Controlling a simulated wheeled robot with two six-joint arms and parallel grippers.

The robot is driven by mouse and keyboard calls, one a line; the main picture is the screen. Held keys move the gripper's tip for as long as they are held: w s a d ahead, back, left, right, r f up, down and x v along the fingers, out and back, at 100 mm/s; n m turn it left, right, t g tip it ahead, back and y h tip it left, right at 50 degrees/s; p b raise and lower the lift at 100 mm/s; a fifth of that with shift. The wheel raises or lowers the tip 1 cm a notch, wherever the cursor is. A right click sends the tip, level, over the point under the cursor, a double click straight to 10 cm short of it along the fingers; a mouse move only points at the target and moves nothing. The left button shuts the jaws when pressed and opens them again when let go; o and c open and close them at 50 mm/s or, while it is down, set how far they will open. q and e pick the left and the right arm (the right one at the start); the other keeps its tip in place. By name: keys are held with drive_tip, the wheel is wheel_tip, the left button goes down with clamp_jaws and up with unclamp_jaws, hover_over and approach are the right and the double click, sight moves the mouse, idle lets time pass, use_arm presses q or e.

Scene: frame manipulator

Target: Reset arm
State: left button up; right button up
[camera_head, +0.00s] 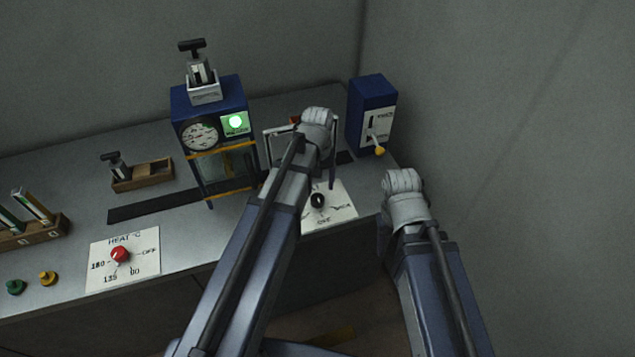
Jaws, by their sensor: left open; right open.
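My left gripper (318,145) is above the right part of the bench, in front of a pale framed item (277,143) that it partly hides. One dark finger hangs down on its right side, above and behind the black knob (318,200) on a white plate. The rest of its jaw is hidden by my own arm. My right gripper (403,205) is off the bench's right end, close to the wall. Its wrist hides most of its fingers. Nothing is seen held in either gripper.
A blue machine (222,122) with a gauge and lit green screen stands at the bench's middle. A blue lever box (372,115) stands at the back right. Left are a wooden tray (155,176), a heat dial plate (138,262), a rack (45,231) and two buttons.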

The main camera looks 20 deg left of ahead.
use_arm(q)
wheel_tip(320, 180, up, 2)
drive_tip(key=shift+r+p, duration=0.1)
drive_tip(key=shift+p, duration=0.5)
drive_tip(key=s+d+m+y, duration=0.1)
drive_tip(key=s+d+m, duration=0.6)
drive_tip(key=s+d, duration=0.3)
drive_tip(key=s, duration=0.4)
drive_tip(key=shift+s+d+m, duration=0.3)
drive_tip(key=shift+s, duration=0.05)
